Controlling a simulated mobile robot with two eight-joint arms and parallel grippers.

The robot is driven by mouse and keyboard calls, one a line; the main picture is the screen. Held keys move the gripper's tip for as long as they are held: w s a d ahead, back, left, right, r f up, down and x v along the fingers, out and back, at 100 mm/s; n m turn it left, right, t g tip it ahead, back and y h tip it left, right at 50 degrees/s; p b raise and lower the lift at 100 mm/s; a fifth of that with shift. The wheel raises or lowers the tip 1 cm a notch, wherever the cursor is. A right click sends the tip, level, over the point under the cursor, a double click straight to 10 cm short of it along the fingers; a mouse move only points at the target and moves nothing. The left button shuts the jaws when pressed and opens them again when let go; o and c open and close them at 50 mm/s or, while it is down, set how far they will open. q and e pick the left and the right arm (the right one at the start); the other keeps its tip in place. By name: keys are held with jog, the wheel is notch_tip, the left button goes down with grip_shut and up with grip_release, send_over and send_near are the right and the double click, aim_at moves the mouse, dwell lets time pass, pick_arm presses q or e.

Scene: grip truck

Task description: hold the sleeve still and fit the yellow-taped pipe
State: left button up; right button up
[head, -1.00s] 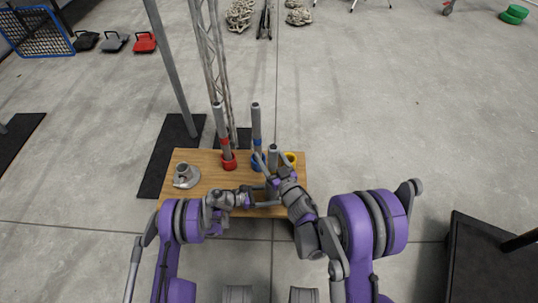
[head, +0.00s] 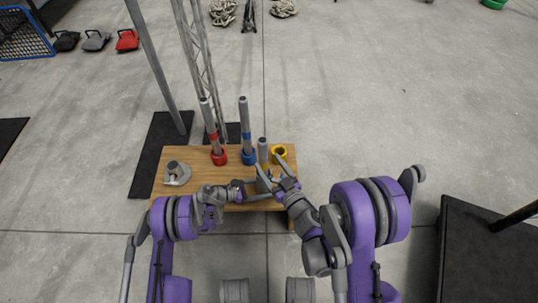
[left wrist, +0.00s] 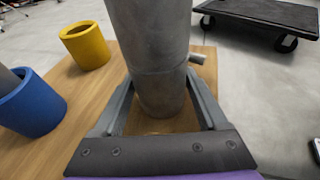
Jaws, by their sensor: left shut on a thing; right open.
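A short grey upright cylinder (head: 262,150) stands near the table's right front; it also shows large in the left wrist view (left wrist: 150,50), with a seam and a small side knob. I cannot tell where sleeve ends and pipe begins, and no yellow tape shows. My left gripper (head: 262,188) is shut on its lower part, one finger on each side (left wrist: 160,118).
On the wooden table (head: 190,158), a red-taped pipe (head: 212,135) stands in a red holder and a blue-taped pipe (head: 245,125) in a blue holder (head: 249,158). A grey flanged fitting (head: 177,174) is at left. A dark cart (head: 480,250) stands at right.

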pick_arm(q)
jog(key=o, duration=0.9)
